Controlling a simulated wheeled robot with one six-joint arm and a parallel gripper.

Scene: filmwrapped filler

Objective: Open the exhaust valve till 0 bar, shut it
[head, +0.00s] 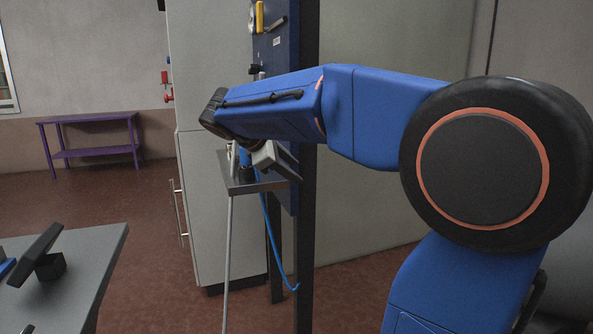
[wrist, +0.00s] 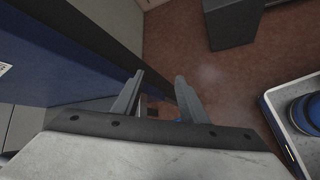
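A dark blue upright panel (head: 285,55) carries small fittings. A yellow part (head: 259,17) and a black lever (head: 277,23) sit near its top, with a small black fitting (head: 256,70) lower down. I cannot tell which one is the exhaust valve, and no pressure reading is legible. My gripper (head: 287,160) is low in front of the panel, below these fittings, partly hidden by my arm. In the wrist view my gripper (wrist: 158,98) has its two grey fingers apart with nothing held between them. The panel (wrist: 60,95) fills the left there.
A small grey shelf (head: 240,187) on a thin pole is close below my gripper. A blue hose (head: 273,235) hangs beside it. A grey cabinet (head: 215,235) stands behind. A grey table (head: 85,262) is at lower left, a purple table (head: 90,117) far back. Open floor lies between.

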